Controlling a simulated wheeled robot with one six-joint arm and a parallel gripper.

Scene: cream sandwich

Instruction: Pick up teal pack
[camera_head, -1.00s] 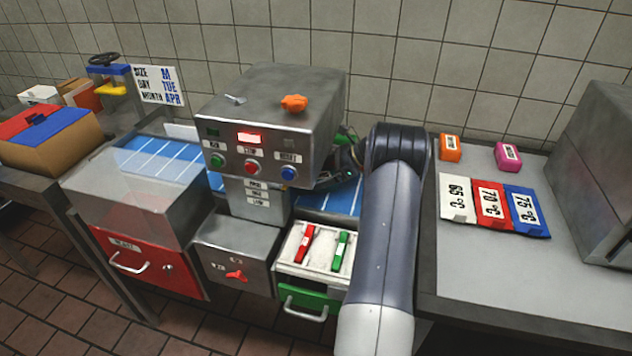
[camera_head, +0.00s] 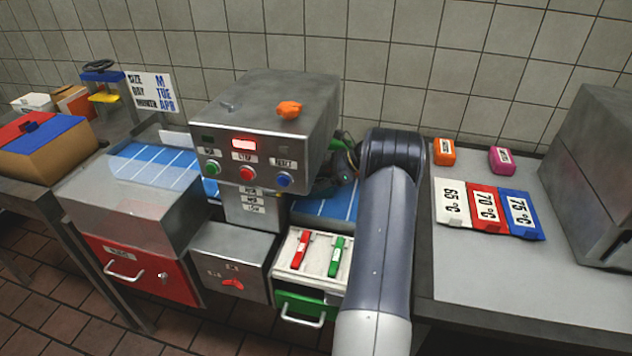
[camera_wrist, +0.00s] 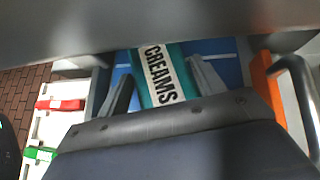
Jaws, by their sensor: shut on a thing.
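The teal pack (camera_wrist: 158,76), with a white label reading CREAMS, shows in the wrist view between the two fingers of my gripper (camera_wrist: 160,70). The gripper is shut on it, and a blue surface lies behind it. The pack's near end is hidden by my gripper body and its far end by a grey metal edge. In the head view my arm and the steel machine hide the pack and the fingertips.
The steel machine (camera_head: 265,115) with buttons stands left of my arm. In the wrist view, an orange part (camera_wrist: 264,82) and a metal handle (camera_wrist: 303,100) stand close on the right.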

